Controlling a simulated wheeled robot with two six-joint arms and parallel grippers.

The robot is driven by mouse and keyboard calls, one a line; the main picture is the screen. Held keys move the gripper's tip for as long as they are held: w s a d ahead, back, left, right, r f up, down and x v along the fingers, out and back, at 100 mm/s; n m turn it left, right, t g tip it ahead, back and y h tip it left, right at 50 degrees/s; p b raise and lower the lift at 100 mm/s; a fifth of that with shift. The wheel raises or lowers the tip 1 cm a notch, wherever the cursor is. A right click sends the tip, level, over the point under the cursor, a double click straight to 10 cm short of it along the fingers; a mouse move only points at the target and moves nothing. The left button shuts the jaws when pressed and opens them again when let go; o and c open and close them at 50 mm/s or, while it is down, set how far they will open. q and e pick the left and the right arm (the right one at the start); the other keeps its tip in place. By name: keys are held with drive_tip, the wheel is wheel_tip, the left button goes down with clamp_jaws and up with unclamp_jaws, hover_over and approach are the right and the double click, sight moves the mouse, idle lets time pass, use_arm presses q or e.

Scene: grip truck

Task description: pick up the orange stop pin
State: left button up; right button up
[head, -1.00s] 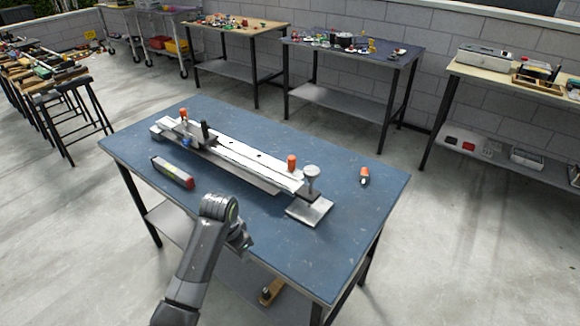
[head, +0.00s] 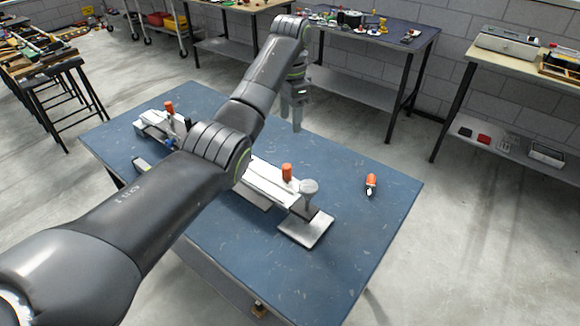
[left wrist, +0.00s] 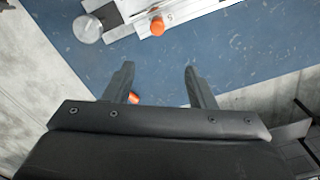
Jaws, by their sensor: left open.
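A loose orange stop pin (head: 371,181) with a dark and silver end lies on the blue table, right of the long metal fixture (head: 268,182). Two more orange pegs, one near (head: 287,172) and one far (head: 169,106), stand upright on the fixture. My left gripper (head: 297,124) points down above the table's far side, open and empty, apart from the loose pin. In the left wrist view my open fingers (left wrist: 158,67) frame bare blue tabletop. The loose pin (left wrist: 134,98) shows beside the left-hand finger, partly hidden. My right gripper is not in view.
The blue table (head: 345,240) has free room around the loose pin. A silver round knob (head: 309,187) rises from a metal plate (head: 305,229) at the fixture's near end. A second blue table (head: 385,38) with small parts stands behind.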

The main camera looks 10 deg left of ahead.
use_arm(q)
drive_tip(key=s+f+b, duration=0.1)
drive_tip(key=f+b, duration=0.1)
approach(287, 166)
drive_tip(key=f, duration=0.3)
drive_tip(key=f+b, duration=0.1)
drive_tip(key=f, duration=0.1)
drive_tip(key=shift+w+d, duration=0.2)
drive_tip(key=shift+d, duration=0.1)
drive_tip(key=shift+f, duration=0.5)
drive_tip(key=f, duration=0.3)
drive_tip(key=f+p, duration=0.1)
drive_tip(key=shift+s+a+f, duration=0.2)
drive_tip(key=shift+a, duration=0.15)
drive_tip(key=shift+f, duration=0.3)
drive_tip(key=c, duration=1.1)
drive_tip(key=shift+r, duration=0.1)
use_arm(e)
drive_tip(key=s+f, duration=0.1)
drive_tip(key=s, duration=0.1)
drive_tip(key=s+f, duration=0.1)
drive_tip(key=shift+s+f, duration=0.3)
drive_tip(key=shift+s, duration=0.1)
